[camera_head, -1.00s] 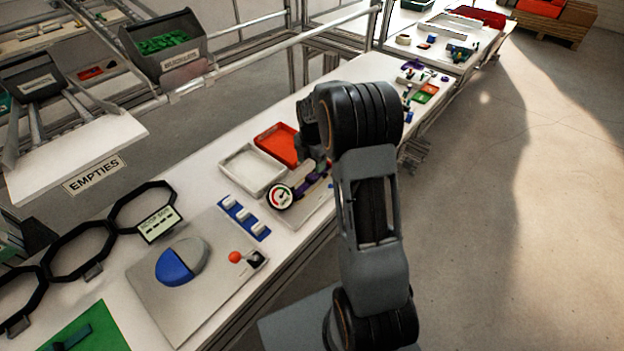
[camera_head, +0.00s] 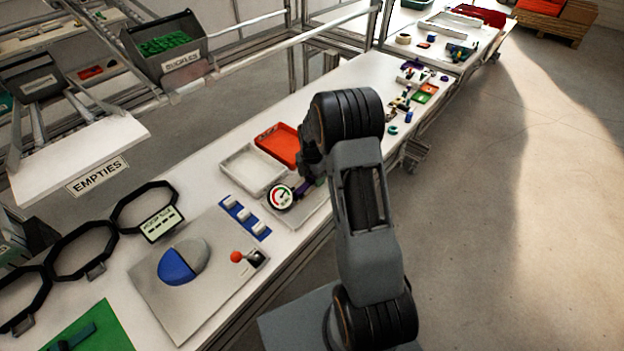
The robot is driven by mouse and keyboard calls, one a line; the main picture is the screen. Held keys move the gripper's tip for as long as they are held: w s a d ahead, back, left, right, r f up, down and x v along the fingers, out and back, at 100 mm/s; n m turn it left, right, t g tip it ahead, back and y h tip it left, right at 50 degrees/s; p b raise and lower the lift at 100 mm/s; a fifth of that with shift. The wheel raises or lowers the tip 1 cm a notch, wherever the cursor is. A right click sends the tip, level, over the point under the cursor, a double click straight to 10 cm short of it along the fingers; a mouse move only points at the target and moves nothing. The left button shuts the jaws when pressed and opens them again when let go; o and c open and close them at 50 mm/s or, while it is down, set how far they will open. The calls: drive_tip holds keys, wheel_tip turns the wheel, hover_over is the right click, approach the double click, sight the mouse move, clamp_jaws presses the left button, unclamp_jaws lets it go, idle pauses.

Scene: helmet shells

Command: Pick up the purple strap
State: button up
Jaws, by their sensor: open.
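A purple piece (camera_head: 303,187), which looks like a strap, shows beside the round gauge on the bench's front side. Only part of it is visible; my arm hides the area to its right. My gripper (camera_head: 312,172) points down close above the right end of this purple piece. Its fingers are small, dark and partly covered by my arm. It is open, and I cannot tell whether it touches the purple piece. Another purple item (camera_head: 411,65) lies far along the bench.
A gauge (camera_head: 280,197), a white tray (camera_head: 252,170) and an orange tray (camera_head: 279,144) stand close by. A blue strip with white blocks (camera_head: 245,217) and a plate with a blue-grey disc (camera_head: 183,262) lie nearer. Several small parts lie farther right.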

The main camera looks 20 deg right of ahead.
drive_tip(key=shift+c, duration=0.5)
drive_tip(key=c, duration=1)
drive_tip(key=shift+r, duration=0.2)
